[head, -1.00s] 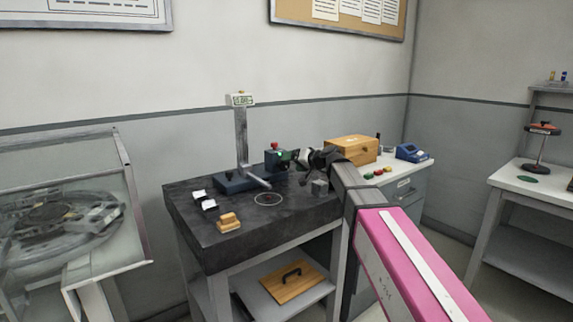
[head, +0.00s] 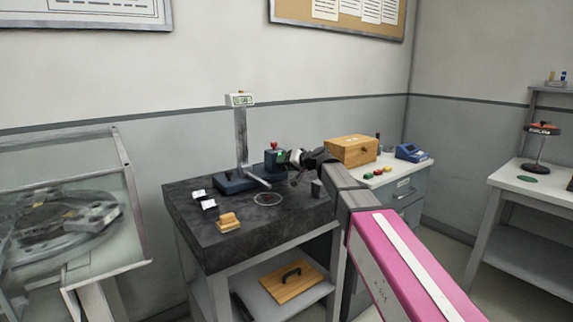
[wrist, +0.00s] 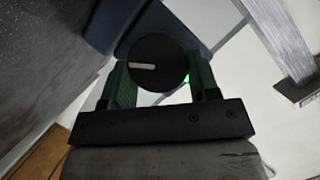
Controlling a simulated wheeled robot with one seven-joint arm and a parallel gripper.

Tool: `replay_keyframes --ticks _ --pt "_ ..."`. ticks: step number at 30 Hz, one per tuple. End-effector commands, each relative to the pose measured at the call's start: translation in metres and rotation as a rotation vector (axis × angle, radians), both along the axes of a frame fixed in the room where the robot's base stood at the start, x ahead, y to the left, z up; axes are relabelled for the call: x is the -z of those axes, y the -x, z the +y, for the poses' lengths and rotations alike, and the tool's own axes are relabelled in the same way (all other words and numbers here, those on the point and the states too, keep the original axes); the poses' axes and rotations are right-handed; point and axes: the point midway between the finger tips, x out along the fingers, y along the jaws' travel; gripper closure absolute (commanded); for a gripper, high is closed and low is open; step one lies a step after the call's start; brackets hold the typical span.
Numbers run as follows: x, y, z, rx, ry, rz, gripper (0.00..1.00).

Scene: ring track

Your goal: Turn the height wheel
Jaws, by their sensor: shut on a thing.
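The height wheel (wrist: 160,48) is a dark round knob with a short white mark that lies nearly level, left of its centre in the wrist view. My gripper (wrist: 160,82) has green-lined fingers on both sides of the wheel and is shut on it. In the head view my gripper (head: 287,158) is at the back right of the dark bench, and the wheel itself is hidden there. The height gauge has a blue base (head: 234,184), an upright grey column (head: 241,135) and a small display (head: 240,100) on top. The display's digits are too small to read.
The dark bench top (head: 255,225) holds a small wooden block (head: 228,221) and two small white-topped pieces. A wooden box (head: 350,150) stands on the cabinet behind my arm. A glass-covered machine (head: 65,215) is at left. The bench's front right is clear.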

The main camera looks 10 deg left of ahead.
Motion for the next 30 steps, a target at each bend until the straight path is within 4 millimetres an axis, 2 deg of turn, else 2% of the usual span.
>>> replay_keyframes --ticks 11,30 --pt "-0.0012 0.0018 0.0009 -0.001 0.088 -0.104 0.68" --pt "-0.0034 0.0070 0.0047 0.000 0.432 -0.506 0.68"
